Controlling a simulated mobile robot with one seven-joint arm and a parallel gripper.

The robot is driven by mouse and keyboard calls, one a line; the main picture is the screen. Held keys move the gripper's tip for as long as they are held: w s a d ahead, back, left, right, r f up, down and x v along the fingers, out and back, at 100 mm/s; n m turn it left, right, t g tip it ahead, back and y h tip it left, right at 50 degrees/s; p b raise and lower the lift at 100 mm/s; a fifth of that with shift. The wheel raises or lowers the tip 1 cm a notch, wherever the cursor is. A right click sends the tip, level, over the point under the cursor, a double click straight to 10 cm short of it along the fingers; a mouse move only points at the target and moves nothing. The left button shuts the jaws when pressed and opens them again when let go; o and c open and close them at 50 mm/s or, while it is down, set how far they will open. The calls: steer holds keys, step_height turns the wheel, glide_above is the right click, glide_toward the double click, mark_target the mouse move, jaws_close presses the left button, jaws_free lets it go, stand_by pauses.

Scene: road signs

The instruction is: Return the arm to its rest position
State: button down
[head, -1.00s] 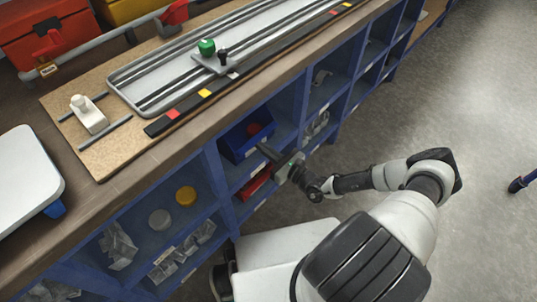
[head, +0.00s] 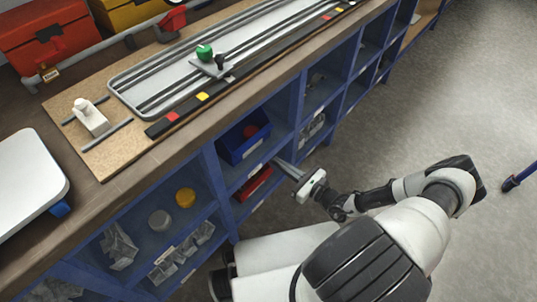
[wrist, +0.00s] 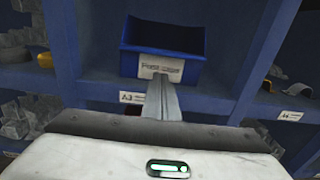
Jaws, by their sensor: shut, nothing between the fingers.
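My gripper (head: 287,168) is in front of the blue shelving, at the height of the shelf with the blue bin. Its fingers are together with nothing between them. In the wrist view the closed fingers (wrist: 163,100) point toward the blue bin (wrist: 162,52), which has a white label, and overlap the lower edge of that label. In the head view the blue bin (head: 243,137) has a red round item inside. My arm reaches from the lower right with its elbow bent out to the right.
The blue shelving (head: 207,165) holds a red bin (head: 254,182), a yellow round item (head: 185,197) and grey parts. The worktop (head: 112,185) above carries a board with a metal track (head: 180,85). Open floor (head: 440,105) lies to the right.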

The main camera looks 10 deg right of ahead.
steer(key=shift+v, duration=1.7)
steer(key=s+a+r+n+g+h, duration=0.25)
steer(key=r+n+g, duration=0.25)
steer(key=r+n, duration=0.5)
steer(key=s+a+r+n+g+h, duration=0.2)
steer(key=s+r+n+g, duration=0.2)
steer(key=r+n, duration=0.55)
steer(key=s+a+r+n+g+h, duration=0.25)
steer(key=r+n+g, duration=0.3)
steer(key=r, duration=0.75)
steer(key=s+d+r+n+t+h+p, duration=0.1)
steer(key=s+r+n+t+h, duration=0.15)
steer(key=s+r, duration=0.4)
steer(key=s+d+r+n+t+h, duration=0.1)
steer(key=s+r+t, duration=0.2)
steer(key=r, duration=0.6)
step_height(320, 180, up, 21)
steer(key=p, duration=2.2)
steer(key=shift+w+r, duration=0.15)
steer(key=shift+w, duration=0.05)
